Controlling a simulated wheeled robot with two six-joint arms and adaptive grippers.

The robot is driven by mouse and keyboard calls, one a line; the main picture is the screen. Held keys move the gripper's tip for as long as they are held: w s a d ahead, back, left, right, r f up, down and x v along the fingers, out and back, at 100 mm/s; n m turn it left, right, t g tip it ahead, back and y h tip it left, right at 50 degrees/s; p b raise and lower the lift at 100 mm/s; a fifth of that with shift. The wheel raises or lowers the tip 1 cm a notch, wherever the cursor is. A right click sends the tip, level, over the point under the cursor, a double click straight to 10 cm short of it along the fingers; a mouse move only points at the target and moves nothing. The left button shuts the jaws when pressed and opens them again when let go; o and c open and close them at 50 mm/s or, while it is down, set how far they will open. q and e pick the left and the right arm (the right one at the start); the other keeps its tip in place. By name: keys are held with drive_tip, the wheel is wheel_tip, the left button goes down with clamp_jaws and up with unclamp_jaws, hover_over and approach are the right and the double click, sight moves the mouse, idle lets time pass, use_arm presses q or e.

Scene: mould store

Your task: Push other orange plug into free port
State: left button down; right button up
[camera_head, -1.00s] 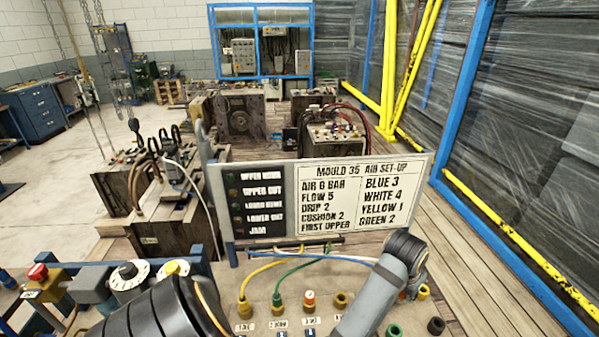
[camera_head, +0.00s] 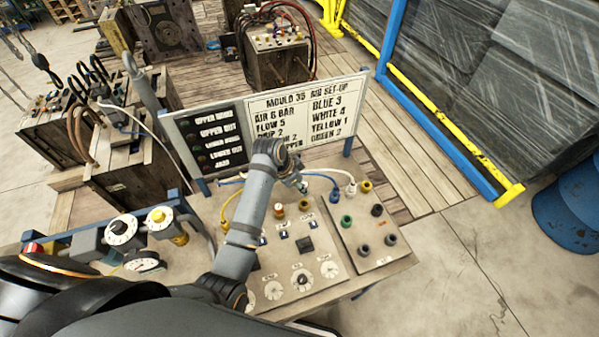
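An orange plug or cap (camera_head: 279,210) stands on the sloped port panel (camera_head: 325,215). An open-looking brass port (camera_head: 304,205) is just right of it. Another brass port (camera_head: 366,186) is at the panel's far right, beside a white plug (camera_head: 351,188) and a blue plug (camera_head: 335,196) with cables. My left arm reaches across the panel from the lower left. Its gripper (camera_head: 302,187) hangs just behind and above the first brass port, small and partly hidden by the wrist. I cannot tell whether it holds anything. I cannot make out a second orange plug. My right gripper is not in view.
A sign board (camera_head: 300,110) stands behind the panel, close to my wrist. Green (camera_head: 346,221) and dark round fittings fill the panel's right part. Gauges and knobs (camera_head: 122,230) are at the left. A blue barrel (camera_head: 570,205) stands at the right; the floor before it is clear.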

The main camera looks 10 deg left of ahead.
use_arm(q)
drive_tip(key=shift+d+f, duration=0.15)
drive_tip(key=shift+f, duration=0.65)
drive_tip(key=shift+f+b, duration=0.55)
drive_tip(key=shift+f, duration=1.7)
drive_tip(key=shift+f, duration=1.25)
idle(0.6)
drive_tip(key=c, duration=0.6)
unclamp_jaws()
drive_tip(key=shift+c, duration=0.2)
drive_tip(key=shift+r, duration=0.1)
drive_tip(key=shift+r+p, duration=0.35)
drive_tip(key=shift+r, duration=3.35)
